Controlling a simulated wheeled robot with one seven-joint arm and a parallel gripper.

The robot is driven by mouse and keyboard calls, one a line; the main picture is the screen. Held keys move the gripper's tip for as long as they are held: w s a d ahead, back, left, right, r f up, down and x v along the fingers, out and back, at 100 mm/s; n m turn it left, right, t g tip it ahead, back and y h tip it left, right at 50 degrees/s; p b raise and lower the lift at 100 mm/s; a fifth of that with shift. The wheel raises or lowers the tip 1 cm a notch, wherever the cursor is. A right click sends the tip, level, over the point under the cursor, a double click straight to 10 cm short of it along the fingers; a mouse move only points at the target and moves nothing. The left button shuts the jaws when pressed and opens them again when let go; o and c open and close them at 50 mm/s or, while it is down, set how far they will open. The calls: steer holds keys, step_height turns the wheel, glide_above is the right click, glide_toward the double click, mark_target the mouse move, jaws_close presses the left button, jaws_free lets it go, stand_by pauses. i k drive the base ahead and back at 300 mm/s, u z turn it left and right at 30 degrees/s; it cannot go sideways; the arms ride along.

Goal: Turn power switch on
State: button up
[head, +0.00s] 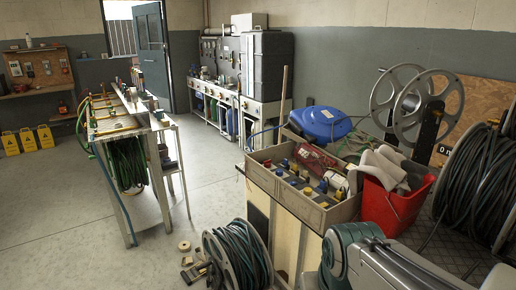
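I cannot pick out the power switch for certain. Small box-like fittings (47,67) hang on a wooden wall board (40,88) at the far left, too small to tell what they are. My gripper does not show in this view.
A hose bench (125,122) stands left of centre. A wooden crate of fittings (332,212), a red bucket (392,208), a blue lid (320,122) and hose reels (238,258) crowd the right and front. A teal door (151,52) stands at the back.

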mark_target(267, 163)
steer(key=u, duration=0.2)
steer(key=i, duration=1.75)
steer(key=u, duration=0.55)
